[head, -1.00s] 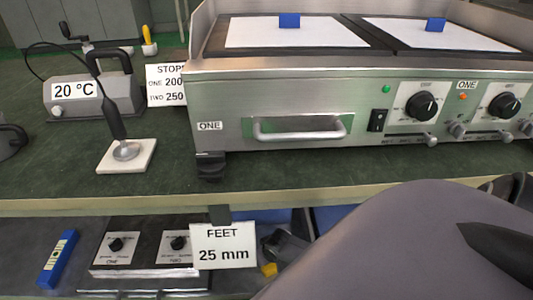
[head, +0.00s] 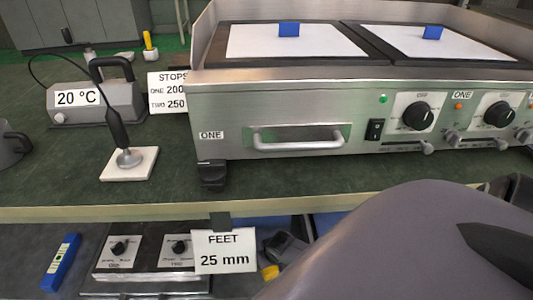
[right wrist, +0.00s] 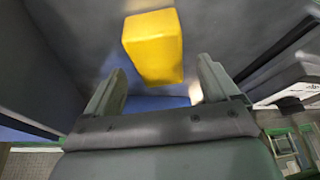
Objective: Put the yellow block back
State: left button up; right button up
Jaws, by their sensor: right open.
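The yellow block (right wrist: 153,45) shows large in the right wrist view, at and just beyond the fingertips of my right gripper (right wrist: 161,70). The gripper is open, with a visible gap between the block and each finger. I cannot tell what the block rests on. In the head view a small yellow piece (head: 270,272), which looks like the same block, shows low beside a dark grey part under the table, partly hidden by my arm. My left gripper is not in view.
A steel griddle (head: 230,104) with blue blocks on white sheets stands on the green table. Left of it are a 20 °C meter (head: 75,106) and a probe on a white tile (head: 120,172). Below are a FEET 25 mm sign (head: 225,251), a knob panel (head: 150,270) and a blue level (head: 61,262).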

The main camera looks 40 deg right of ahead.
jog(key=p+v, duration=0.2)
jog(key=v, duration=0.2)
jog(key=shift+w, duration=0.15)
pick_arm(q)
jog(key=p, duration=0.1)
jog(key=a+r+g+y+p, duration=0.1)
jog(key=p, duration=0.1)
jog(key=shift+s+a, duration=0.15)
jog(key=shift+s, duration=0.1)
pick_arm(e)
jog(key=v, duration=0.5)
jog(key=shift+r, duration=0.2)
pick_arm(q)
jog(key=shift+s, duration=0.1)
pick_arm(e)
jog(key=shift+s, duration=0.25)
